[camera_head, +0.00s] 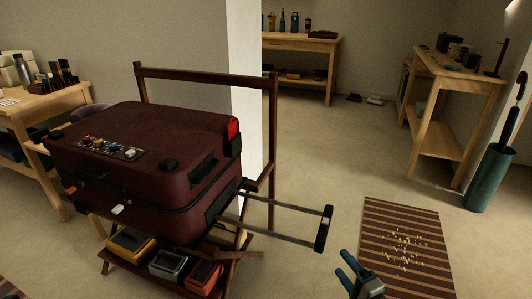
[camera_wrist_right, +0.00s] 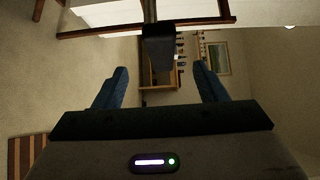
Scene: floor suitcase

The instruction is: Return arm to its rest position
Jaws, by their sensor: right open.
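My right gripper (camera_head: 344,265) is at the bottom of the head view. It is open and empty, just below and right of the suitcase's pulled-out handle (camera_head: 324,229), with a gap between them. In the right wrist view its two blue fingers (camera_wrist_right: 160,85) stand apart, with the dark handle grip (camera_wrist_right: 158,47) ahead of them. The maroon suitcase (camera_head: 140,150) lies closed on a wooden rack. My left gripper is not in view.
A wooden rack (camera_head: 272,130) holds the suitcase, with several colored cases on its lower shelf. A striped rug (camera_head: 385,225) with scattered bits lies right of the handle. A green umbrella stand (camera_head: 489,178) is at far right. Open floor lies behind the handle.

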